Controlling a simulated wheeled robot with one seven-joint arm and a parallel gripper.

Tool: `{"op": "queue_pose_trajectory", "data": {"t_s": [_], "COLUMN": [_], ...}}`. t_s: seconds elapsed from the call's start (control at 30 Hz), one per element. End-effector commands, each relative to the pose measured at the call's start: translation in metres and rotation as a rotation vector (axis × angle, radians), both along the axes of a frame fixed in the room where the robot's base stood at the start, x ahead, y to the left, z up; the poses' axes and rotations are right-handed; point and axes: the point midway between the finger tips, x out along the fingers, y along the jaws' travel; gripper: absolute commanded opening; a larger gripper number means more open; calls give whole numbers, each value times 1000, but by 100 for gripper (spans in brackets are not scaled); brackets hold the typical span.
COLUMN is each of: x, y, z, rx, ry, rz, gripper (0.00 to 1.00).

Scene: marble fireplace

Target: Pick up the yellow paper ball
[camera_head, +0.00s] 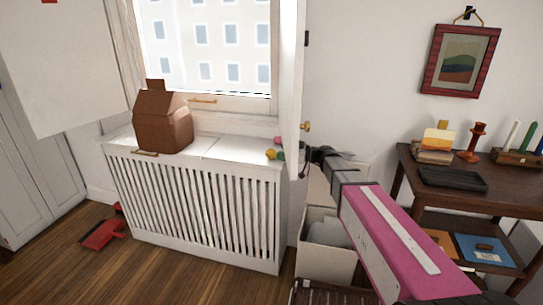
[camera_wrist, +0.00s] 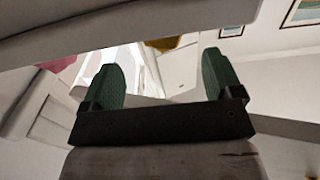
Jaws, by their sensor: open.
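A small yellow paper ball (camera_head: 270,154) lies on the white sill top below the window, near its right end. In the wrist view a yellow shape (camera_wrist: 172,43), probably the ball, shows beyond the fingertips and is partly hidden by a pale band across the top. My gripper (camera_wrist: 160,62) has two green fingers spread wide apart, with nothing held between them. In the head view my gripper (camera_head: 284,152) reaches in from the right, close to the ball; its dark wrist hides part of it. I cannot tell whether a finger touches the ball.
A pink item (camera_head: 278,140) is just behind the ball. A brown house-shaped box (camera_head: 163,122) stands left on the slatted radiator cover (camera_head: 190,195). The open window sash (camera_head: 292,75) rises close by my gripper. A dark desk (camera_head: 405,165) is right.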

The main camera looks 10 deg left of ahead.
Motion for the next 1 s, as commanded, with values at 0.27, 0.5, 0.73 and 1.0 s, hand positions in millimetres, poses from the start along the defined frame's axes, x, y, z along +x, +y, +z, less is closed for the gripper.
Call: {"op": "queue_pose_trajectory", "data": {"t_s": [0.27,0.5,0.73,1.0], "x": [-2,-4,-5,-5], "y": [20,54,59,59], "z": [0,-1,-1,-1], "rx": [-1,-1,-1,-1], "ry": [1,1,1,1], "rz": [0,2,-1,-1], "gripper": [85,85,85,33]}}
